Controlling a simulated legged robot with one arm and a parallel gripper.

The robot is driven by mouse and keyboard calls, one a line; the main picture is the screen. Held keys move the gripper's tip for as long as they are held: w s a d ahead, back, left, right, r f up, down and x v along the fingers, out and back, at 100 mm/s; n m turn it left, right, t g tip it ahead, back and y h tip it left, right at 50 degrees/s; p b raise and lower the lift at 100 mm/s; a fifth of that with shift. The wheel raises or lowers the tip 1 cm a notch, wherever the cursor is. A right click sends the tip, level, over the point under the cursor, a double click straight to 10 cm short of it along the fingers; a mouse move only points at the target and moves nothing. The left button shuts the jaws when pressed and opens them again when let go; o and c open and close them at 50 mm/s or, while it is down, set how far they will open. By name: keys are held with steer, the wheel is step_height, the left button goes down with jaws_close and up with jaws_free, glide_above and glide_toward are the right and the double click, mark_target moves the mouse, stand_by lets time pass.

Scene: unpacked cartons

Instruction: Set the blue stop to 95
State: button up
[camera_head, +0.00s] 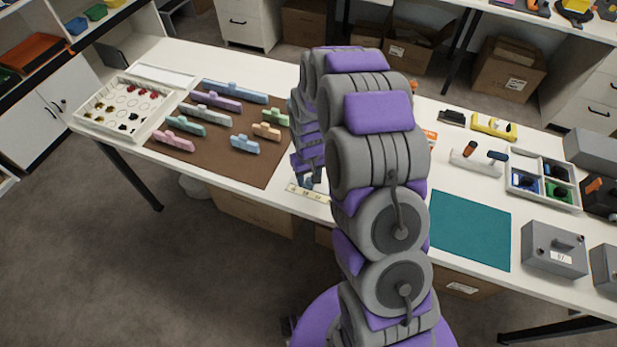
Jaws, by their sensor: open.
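A cream strip with dark marks, like a scale (306,193), lies near the table's front edge, left of my arm. Its right part is hidden behind my arm, and its numbers are too small to read. My gripper (306,177) points down just above and behind this strip, partly covered by my own arm links. Its jaws are open. A small blue-grey piece (308,184) shows at the strip, under the gripper. I cannot tell whether it is the blue stop or part of my gripper, nor whether they touch.
A brown mat (215,168) with several pastel blocks lies to the left, beside a white tray (99,126). To the right are a teal mat (470,228), a white rail with orange and dark blue knobs (478,164), a compartment tray (543,180) and grey boxes (553,257).

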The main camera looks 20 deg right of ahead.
steer(key=shift+a+f, duration=0.1)
steer(key=shift+f, duration=0.05)
jaws_close()
stand_by(0.4)
steer(key=shift+d, duration=0.2)
